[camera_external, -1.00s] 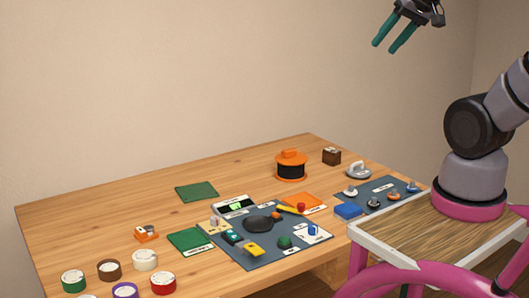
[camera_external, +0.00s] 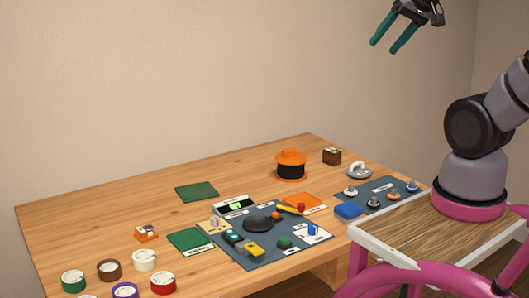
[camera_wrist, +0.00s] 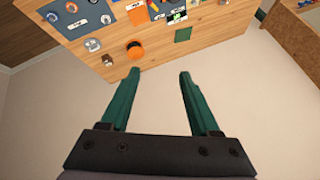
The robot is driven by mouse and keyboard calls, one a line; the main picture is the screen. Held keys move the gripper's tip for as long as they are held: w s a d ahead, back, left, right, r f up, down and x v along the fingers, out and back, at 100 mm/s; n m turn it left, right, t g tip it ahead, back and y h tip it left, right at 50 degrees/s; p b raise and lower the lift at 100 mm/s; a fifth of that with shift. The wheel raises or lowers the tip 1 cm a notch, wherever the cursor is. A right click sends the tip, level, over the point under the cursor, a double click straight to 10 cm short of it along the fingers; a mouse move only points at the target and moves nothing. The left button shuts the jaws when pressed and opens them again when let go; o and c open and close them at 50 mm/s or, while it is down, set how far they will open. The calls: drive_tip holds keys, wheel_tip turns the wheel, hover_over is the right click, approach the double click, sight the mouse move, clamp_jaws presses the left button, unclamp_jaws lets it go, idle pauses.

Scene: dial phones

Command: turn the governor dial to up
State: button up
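A dark grey-blue panel (camera_external: 262,257) on the table carries several knobs and switches with small white labels. On it I see a black round piece (camera_external: 258,224), a blue knob (camera_external: 312,230) on a white plate, a green knob (camera_external: 285,242), and a yellow piece (camera_external: 251,249). The labels are too small to read, so I cannot tell which part is the governor dial or how it points. My gripper (camera_external: 384,47) is open and empty, high above the table's far right side. Its two green fingers also show apart in the wrist view (camera_wrist: 159,72).
A second panel (camera_external: 377,186) with several small knobs lies near my base. An orange-and-black pot-like object (camera_external: 290,168), a brown box (camera_external: 331,156) and a green mat (camera_external: 197,191) stand behind.

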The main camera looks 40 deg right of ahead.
drive_tip(key=w+a+f+m+g+y, duration=0.15)
drive_tip(key=w+a, duration=0.35)
drive_tip(key=w, duration=0.7)
drive_tip(key=m+g+h, duration=0.2)
drive_tip(key=g+h, duration=0.2)
drive_tip(key=g, duration=0.2)
hover_over(214, 217)
wheel_tip(214, 217, down, 37)
drive_tip(key=shift+t, duration=0.25)
wheel_tip(214, 217, down, 10)
drive_tip(key=shift+f, duration=0.2)
clamp_jaws()
